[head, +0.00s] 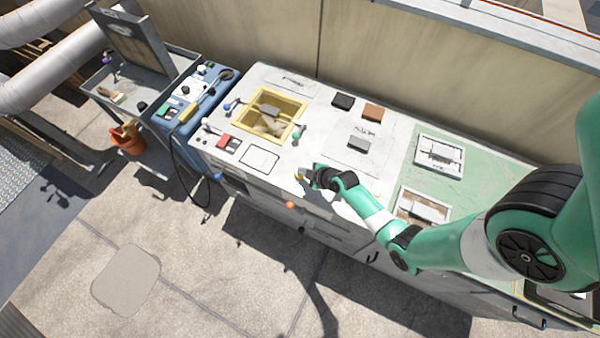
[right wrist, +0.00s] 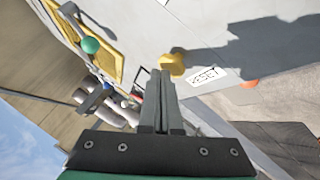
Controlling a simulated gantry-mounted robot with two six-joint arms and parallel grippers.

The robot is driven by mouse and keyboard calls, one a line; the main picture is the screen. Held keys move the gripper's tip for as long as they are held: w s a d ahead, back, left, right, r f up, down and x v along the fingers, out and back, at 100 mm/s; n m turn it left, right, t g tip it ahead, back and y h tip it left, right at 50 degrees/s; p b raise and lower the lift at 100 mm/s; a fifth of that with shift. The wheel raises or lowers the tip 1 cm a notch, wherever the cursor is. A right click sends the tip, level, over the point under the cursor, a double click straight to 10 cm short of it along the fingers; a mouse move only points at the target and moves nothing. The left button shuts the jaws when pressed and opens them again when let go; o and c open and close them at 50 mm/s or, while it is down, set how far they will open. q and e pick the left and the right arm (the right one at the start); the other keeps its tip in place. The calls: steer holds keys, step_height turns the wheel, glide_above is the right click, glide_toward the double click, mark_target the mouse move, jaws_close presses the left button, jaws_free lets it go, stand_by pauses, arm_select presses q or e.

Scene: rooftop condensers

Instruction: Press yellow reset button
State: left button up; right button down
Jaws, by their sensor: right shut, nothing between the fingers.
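The yellow reset button (right wrist: 172,66) sticks out from the light panel in the right wrist view, beside a white label reading RESET (right wrist: 206,76). In the head view a small bit of the yellow button (head: 299,177) shows at the front edge of the white cabinet, partly covered by my right gripper (head: 307,174). In the right wrist view my right gripper (right wrist: 160,73) is shut and empty, with its fingertips just beside the button. I cannot tell whether they touch it. My left gripper is not in view.
The white cabinet (head: 322,123) has a yellow-framed opening (head: 301,101), several levers and small blocks on top. An orange knob (head: 291,205) is on its front. A blue unit (head: 207,78) and a cart with an orange bucket (head: 127,140) stand to the left. The floor in front is mostly clear.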

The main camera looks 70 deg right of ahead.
steer(key=shift+f+b, duration=0.45)
steer(key=shift+f, duration=0.1)
steer(key=shift+r, duration=0.15)
stand_by(0.5)
steer(key=shift+r+p, duration=1.1)
steer(key=shift+p, duration=0.05)
step_height(320, 180, up, 5)
steer(key=p, duration=0.4)
steer(key=shift+p, duration=0.35)
